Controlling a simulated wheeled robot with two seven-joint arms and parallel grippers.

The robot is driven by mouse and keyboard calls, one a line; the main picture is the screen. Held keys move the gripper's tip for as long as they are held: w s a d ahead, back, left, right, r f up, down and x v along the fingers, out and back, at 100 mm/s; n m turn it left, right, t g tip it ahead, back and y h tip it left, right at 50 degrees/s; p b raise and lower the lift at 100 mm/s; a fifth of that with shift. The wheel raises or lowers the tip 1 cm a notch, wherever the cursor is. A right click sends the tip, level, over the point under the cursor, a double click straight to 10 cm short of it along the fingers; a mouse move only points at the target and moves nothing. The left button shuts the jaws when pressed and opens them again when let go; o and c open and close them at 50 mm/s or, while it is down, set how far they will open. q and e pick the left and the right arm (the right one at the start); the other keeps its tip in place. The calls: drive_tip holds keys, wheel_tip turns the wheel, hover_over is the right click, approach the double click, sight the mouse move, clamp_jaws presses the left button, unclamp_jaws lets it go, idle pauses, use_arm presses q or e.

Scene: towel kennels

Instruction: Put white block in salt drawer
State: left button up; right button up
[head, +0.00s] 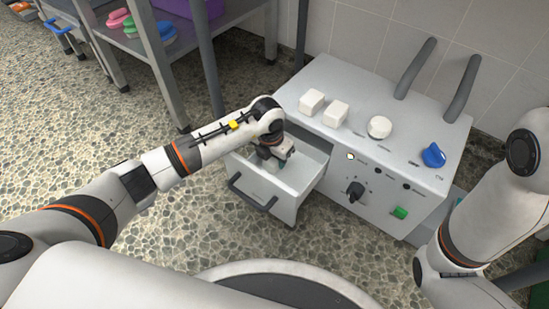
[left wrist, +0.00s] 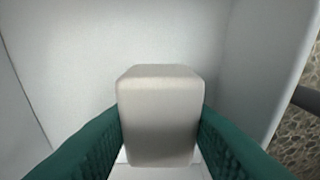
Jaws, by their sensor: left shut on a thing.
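The salt drawer (head: 285,208) is pulled out of the front of the white machine and open at the top. My left gripper (head: 270,163) is over the drawer opening, pointing down. In the left wrist view, its green fingers are shut on a white block (left wrist: 160,115) with rounded edges. White drawer walls (left wrist: 75,60) surround the block in that view. I cannot tell whether the block touches the drawer floor. In the head view, the held block is largely hidden by the gripper. My right gripper is not in view.
Two white blocks (head: 311,102) (head: 335,112) and a round white piece (head: 379,127) sit on top of the machine (head: 360,85). Grey pipes (head: 460,88) rise behind, and a blue knob (head: 433,155) is at the right. A metal table (head: 160,45) stands at the upper left.

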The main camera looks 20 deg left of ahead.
use_arm(q)
drive_tip(key=shift+f, duration=0.15)
drive_tip(key=o, duration=0.8)
